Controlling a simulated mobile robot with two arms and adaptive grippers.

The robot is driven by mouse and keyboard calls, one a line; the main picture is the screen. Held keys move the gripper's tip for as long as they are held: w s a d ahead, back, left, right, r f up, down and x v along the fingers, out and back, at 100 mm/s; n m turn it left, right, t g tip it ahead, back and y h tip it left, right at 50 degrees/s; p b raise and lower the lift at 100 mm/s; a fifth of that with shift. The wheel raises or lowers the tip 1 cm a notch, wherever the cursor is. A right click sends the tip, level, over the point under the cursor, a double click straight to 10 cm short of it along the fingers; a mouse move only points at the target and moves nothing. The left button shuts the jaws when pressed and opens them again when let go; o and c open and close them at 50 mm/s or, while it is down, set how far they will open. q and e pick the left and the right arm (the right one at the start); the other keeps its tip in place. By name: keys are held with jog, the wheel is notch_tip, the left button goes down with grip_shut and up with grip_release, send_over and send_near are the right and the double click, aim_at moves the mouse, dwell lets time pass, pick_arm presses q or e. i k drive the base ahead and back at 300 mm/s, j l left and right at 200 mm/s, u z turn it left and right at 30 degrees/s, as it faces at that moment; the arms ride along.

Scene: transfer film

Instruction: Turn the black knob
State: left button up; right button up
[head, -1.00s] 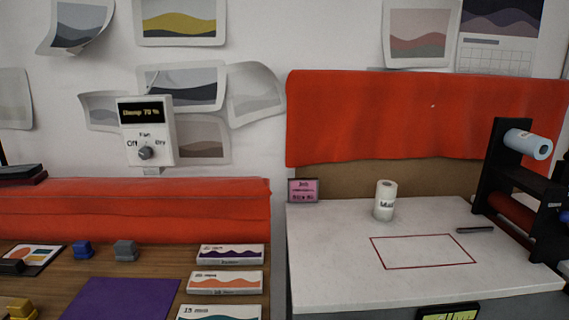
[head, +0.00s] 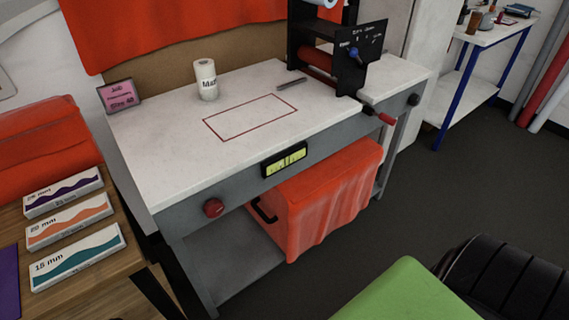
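A small black knob (head: 414,99) sits on the grey front edge of the white-topped bench (head: 165,165), near its right end. A red knob (head: 213,207) is on the same front edge near the left end. A blue knob (head: 353,52) is on the side plate of the black roller stand (head: 366,70) on the bench. Neither of my grippers is in view.
A gauge (head: 285,160) with a yellow-green face is on the bench front. A red handle (head: 387,119) sticks out below the roller stand. A green surface (head: 412,290) and a dark ribbed object (head: 505,280) fill the lower right.

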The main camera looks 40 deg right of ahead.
aim_at(414, 98)
jog(key=z, duration=0.5)
jog(key=l+z, duration=0.15)
jog(key=z, duration=0.3)
jog(key=k+l+z, duration=0.1)
jog(key=z, duration=0.9)
jog(key=i+l, duration=0.35)
jog(key=l, duration=0.15)
jog(key=i+l+u, duration=0.1)
jog(key=i+l, duration=0.3)
jog(key=i+l+u, duration=0.1)
jog(key=i+l, duration=0.2)
jog(key=l, duration=0.25)
